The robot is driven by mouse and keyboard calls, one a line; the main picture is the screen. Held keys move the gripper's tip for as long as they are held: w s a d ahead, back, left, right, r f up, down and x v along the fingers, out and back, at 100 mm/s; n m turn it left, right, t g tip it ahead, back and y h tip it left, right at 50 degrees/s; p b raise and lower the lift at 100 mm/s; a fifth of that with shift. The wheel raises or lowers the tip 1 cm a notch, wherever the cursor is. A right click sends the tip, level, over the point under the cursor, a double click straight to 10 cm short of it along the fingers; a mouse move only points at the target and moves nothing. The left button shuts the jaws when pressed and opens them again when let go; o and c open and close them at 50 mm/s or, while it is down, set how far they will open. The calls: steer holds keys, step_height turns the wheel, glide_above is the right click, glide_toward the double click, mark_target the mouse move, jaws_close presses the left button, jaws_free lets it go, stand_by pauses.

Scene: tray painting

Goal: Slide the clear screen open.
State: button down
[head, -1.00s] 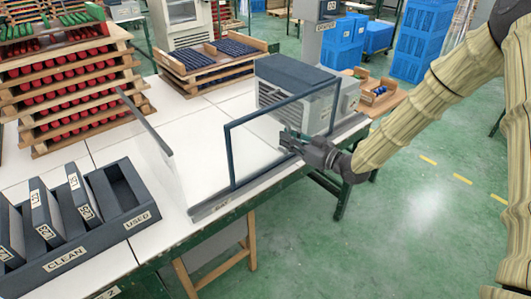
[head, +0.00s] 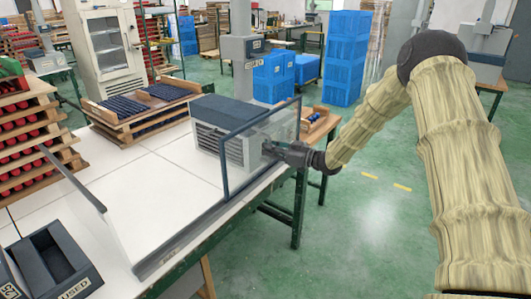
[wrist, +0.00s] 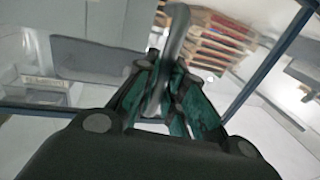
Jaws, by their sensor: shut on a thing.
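The clear screen (head: 225,168) is a see-through pane in a dark blue frame, standing upright at the table's right-hand edge. It stands on a long low rail (head: 165,256), whose near part is bare. My gripper (head: 270,149) reaches in from the right and is shut at the screen's outer side. In the wrist view my gripper (wrist: 160,105) has its fingers around a curved grey handle (wrist: 178,35). The screen's frame (wrist: 268,62) also shows there. The exact finger contact is partly hidden.
A grey vented machine (head: 211,147) stands behind the screen. A slanted dark bar (head: 72,178) stands at the left. A dark bin (head: 68,282) is at the near left, stacked trays (head: 140,105) at the back. White tabletop lies bare between them.

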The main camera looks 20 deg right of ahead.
steer(key=c, duration=1.5)
jaws_free()
steer(key=shift+d, duration=0.1)
steer(key=v, duration=1.2)
